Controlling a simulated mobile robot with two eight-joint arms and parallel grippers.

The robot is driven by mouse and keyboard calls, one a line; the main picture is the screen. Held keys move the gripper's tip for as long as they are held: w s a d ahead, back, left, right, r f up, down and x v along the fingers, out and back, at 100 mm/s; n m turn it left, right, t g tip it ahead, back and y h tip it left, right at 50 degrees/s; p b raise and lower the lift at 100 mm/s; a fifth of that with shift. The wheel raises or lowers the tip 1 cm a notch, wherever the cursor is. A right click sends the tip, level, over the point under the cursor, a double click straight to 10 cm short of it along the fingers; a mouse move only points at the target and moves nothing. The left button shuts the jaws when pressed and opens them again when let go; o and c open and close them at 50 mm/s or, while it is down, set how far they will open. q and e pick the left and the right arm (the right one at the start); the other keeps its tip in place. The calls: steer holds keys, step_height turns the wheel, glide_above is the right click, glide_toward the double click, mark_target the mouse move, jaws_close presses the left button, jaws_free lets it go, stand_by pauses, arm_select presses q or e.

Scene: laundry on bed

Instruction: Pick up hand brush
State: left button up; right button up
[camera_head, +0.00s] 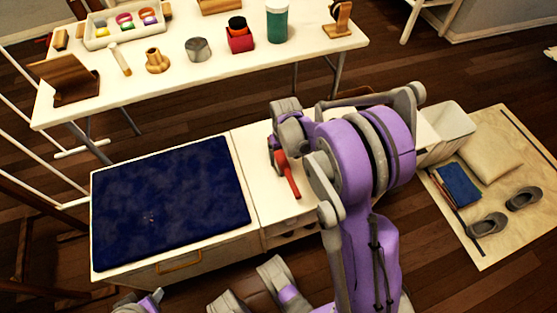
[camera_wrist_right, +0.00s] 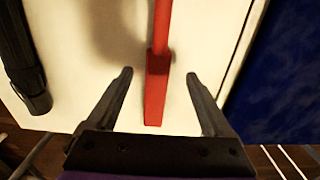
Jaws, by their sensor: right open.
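The red hand brush (camera_head: 287,176) lies on the white top of the low cabinet, right of the dark blue pad. My arm hides part of it. In the right wrist view its long red handle (camera_wrist_right: 157,72) runs down between my fingers. My right gripper (camera_wrist_right: 157,84) is open, with one finger on each side of the handle and a visible gap to both. In the head view the right gripper (camera_head: 277,160) is at the brush's upper end, partly hidden by my arm. I cannot make out my left gripper.
The low cabinet (camera_head: 112,263) carries a dark blue pad (camera_head: 170,200). A white table (camera_head: 120,95) behind holds a tray, a green cup and several small items. A black object (camera_wrist_right: 22,62) lies left of the brush in the wrist view. A mat (camera_head: 490,240) with shoes is at right.

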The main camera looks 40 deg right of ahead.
mark_target(285, 166)
steer(key=f+b, duration=0.1)
steer(key=f, duration=0.4)
steer(key=shift+s+f+b, duration=0.2)
steer(key=shift+f+b, duration=0.2)
steer(key=shift+r, duration=0.1)
steer(key=shift+c, duration=0.2)
jaws_close()
